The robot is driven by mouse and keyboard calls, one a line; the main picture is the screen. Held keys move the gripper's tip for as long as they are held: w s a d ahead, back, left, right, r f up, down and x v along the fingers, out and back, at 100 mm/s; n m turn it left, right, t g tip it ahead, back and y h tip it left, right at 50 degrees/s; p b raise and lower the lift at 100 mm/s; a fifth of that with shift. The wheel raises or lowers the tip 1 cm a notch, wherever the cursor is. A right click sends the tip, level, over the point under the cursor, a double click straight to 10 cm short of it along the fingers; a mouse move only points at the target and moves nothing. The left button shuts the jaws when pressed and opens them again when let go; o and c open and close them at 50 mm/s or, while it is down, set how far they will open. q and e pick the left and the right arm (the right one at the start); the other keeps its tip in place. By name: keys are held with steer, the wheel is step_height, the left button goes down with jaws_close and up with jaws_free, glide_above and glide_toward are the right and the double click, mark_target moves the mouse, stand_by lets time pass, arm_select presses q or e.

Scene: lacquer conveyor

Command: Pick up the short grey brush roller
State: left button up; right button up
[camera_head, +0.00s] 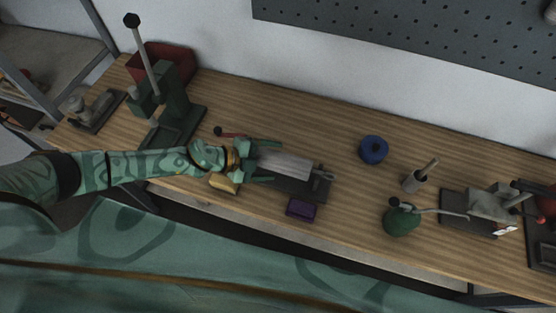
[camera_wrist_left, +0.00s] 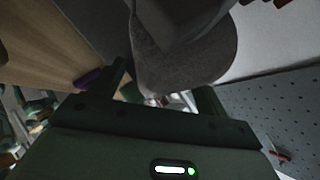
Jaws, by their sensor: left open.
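A light grey body (camera_head: 285,165), which looks like the short grey brush roller, lies at the middle of the bench over a dark base plate (camera_head: 309,188). My left gripper (camera_head: 275,163) reaches in from the left and is open, with one finger on each side of the grey body's near end. In the left wrist view a large rounded grey surface (camera_wrist_left: 185,55), seemingly the same thing, fills the top middle between the fingers. I cannot tell whether the fingers touch it. My right gripper is not in view.
A yellow block (camera_head: 224,184) lies just below my left gripper, a purple block (camera_head: 301,208) in front of the base plate. A green lever press (camera_head: 172,100) and red bin (camera_head: 165,62) stand back left.

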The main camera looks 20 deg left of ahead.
arm_select(q)
steer(key=c, duration=1.3)
